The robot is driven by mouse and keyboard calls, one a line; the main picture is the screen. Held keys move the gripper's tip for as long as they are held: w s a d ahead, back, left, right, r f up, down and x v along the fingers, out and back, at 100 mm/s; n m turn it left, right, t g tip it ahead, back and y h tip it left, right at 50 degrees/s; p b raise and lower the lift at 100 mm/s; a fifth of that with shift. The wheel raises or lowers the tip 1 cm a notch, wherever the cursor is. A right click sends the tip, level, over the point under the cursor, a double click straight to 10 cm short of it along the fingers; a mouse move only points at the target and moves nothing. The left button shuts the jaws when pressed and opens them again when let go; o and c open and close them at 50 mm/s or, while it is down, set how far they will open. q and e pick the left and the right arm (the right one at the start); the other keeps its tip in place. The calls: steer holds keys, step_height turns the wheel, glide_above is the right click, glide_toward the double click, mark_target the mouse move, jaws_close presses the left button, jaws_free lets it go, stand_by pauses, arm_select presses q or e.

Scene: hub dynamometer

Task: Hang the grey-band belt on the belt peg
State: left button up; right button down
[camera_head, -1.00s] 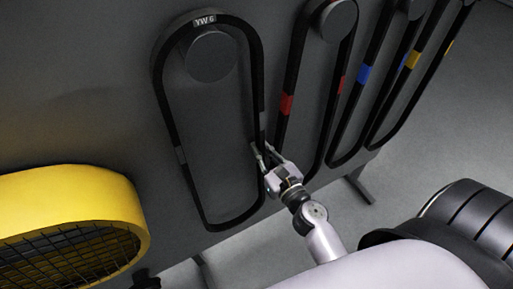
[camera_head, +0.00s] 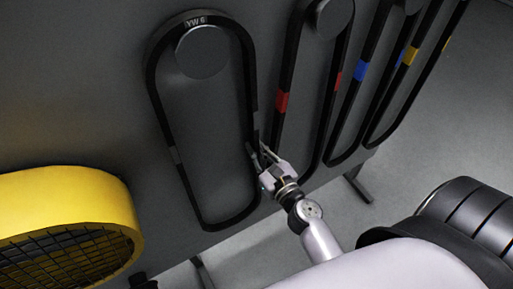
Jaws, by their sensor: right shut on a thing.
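The grey-band belt is a long black loop with grey bands (camera_head: 174,155) and a "YW 6" label at its top. In the head view its upper end arches over the round dark belt peg (camera_head: 201,53), with the label just above the peg. I cannot tell whether the belt rests on the peg. My right gripper (camera_head: 257,153) is shut on the belt's right strand, low down, and hides part of it. My left gripper is not in view.
Other black belts with red (camera_head: 282,102), blue (camera_head: 361,71) and yellow (camera_head: 411,57) bands hang close by on the right. A yellow housing with a dark grille (camera_head: 70,215) is at lower left. A ribbed dark cylinder (camera_head: 475,215) is at lower right.

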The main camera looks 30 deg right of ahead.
steer(key=shift+a+r, duration=0.1)
stand_by(0.5)
steer(key=shift+a+f+b, duration=0.1)
steer(key=shift+f+b, duration=0.25)
stand_by(0.3)
steer(key=c, duration=1.7)
jaws_free()
steer(key=shift+o, duration=0.3)
steer(key=shift+f, duration=0.1)
steer(key=o, duration=0.5)
steer(key=shift+w, duration=0.15)
steer(key=shift+o, duration=0.2)
